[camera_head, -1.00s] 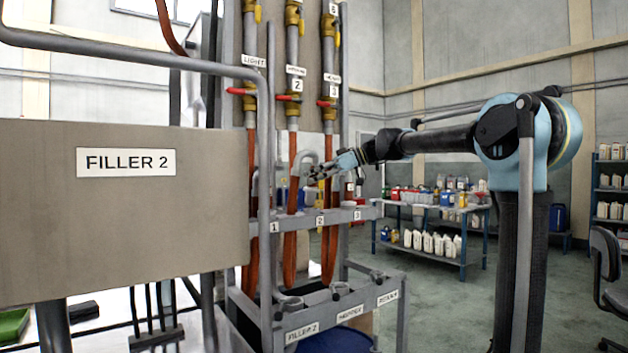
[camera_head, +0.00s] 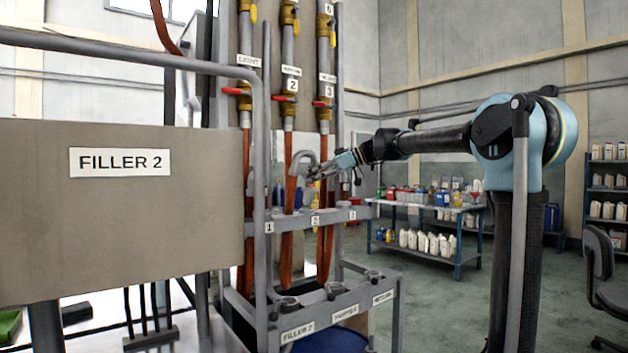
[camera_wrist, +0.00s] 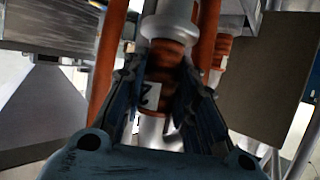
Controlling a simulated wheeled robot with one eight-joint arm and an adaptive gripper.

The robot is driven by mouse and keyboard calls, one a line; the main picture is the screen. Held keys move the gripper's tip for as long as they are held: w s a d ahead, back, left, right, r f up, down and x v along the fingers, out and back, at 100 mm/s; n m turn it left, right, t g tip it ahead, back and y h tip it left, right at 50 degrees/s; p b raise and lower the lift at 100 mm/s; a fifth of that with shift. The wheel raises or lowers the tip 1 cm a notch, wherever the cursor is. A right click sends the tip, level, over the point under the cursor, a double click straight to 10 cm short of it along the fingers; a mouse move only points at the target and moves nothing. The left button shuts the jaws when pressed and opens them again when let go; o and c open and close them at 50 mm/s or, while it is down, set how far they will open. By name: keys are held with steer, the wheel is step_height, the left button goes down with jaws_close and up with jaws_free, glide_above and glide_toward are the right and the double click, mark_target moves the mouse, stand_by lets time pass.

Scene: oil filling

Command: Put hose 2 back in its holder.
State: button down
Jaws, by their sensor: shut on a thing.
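My gripper (camera_head: 320,172) is shut on hose 2 (camera_wrist: 163,68). In the wrist view, its orange collar with a white label "2" sits between my two dark fingers. In the head view, the grey hooked spout (camera_head: 298,158) shows just left of the fingers, above the holder rail. The holder (camera_head: 333,218) is a grey horizontal rail with labels 1, 2 and 3. The spout stands near slots 1 and 2. The frames do not clearly show whether its lower end is inside a slot. An orange hose (camera_head: 287,255) hangs behind the rail.
Valves with red handles (camera_head: 285,98) and several orange hoses stand behind the rail. A lower grey tray (camera_head: 345,296) with funnels is below it. The FILLER 2 panel (camera_head: 120,220) and a grey pipe frame are at left. Shelves with bottles (camera_head: 425,255) are behind at right.

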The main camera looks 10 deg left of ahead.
mark_target(308, 186)
steer(key=shift+a+f+h, duration=0.4)
steer(key=shift+f, duration=0.3)
steer(key=shift+a+f+h, duration=0.4)
steer(key=shift+f, duration=0.4)
steer(key=shift+f, duration=0.25)
steer(key=shift+f, duration=0.95)
steer(key=shift+f, duration=0.1)
steer(key=c, duration=1)
jaws_free()
steer(key=shift+c, duration=0.2)
